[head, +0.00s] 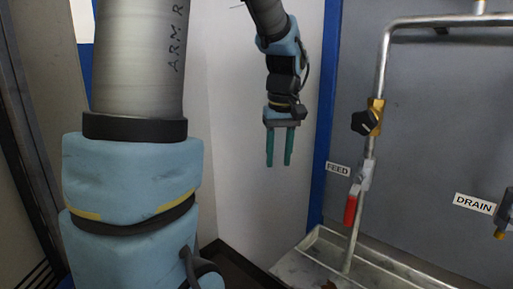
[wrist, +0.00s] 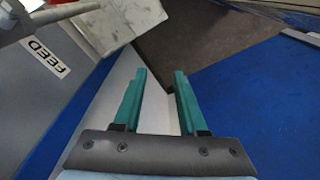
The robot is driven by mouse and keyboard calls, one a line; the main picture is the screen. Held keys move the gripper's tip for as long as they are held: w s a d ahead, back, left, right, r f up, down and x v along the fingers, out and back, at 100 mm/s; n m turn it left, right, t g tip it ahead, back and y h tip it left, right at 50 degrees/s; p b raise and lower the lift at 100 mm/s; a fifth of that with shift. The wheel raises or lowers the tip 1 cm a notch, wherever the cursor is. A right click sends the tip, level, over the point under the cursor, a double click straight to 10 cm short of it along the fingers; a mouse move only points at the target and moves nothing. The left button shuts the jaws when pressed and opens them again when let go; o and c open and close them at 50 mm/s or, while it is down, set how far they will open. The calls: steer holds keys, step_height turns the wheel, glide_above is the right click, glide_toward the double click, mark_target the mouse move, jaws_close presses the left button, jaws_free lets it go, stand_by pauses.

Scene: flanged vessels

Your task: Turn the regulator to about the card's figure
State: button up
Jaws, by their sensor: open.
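A black knob (head: 364,122) on a brass body sits on the upright steel pipe (head: 381,70) in the head view; it may be the regulator, and no scale on it can be read. I see no card with a figure in either view. My gripper (head: 279,160) hangs fingers down to the left of the pipe, clear of the knob. In the wrist view my gripper (wrist: 160,78) is open, with nothing between its teal fingers.
A red-handled valve (head: 351,205) sits lower on the pipe, beside the FEED label (head: 339,170). A DRAIN label (head: 474,203) is at the right. A metal tray (head: 312,262) lies below. The FEED label (wrist: 48,62) also shows in the wrist view.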

steer(key=s+a+f+m, duration=0.3)
steer(key=s+a+f, duration=0.5)
steer(key=a+f, duration=0.2)
steer(key=shift+s+a+f+t, duration=0.15)
steer(key=shift+a+f+t, duration=0.15)
steer(key=shift+a, duration=0.9)
stand_by(1.5)
steer(key=w+d+r+m+p, duration=0.2)
steer(key=w+d+r+m, duration=0.3)
steer(key=d+r+m, duration=0.1)
step_height(320, 180, up, 27)
steer(key=m+g+p, duration=0.2)
steer(key=m+p, duration=0.1)
steer(key=m, duration=1.7)
glide_above(368, 110)
step_height(368, 110, down, 10)
steer(key=shift+s+a+f+p, duration=0.1)
steer(key=shift+f+p, duration=0.05)
steer(key=shift+p, duration=0.7)
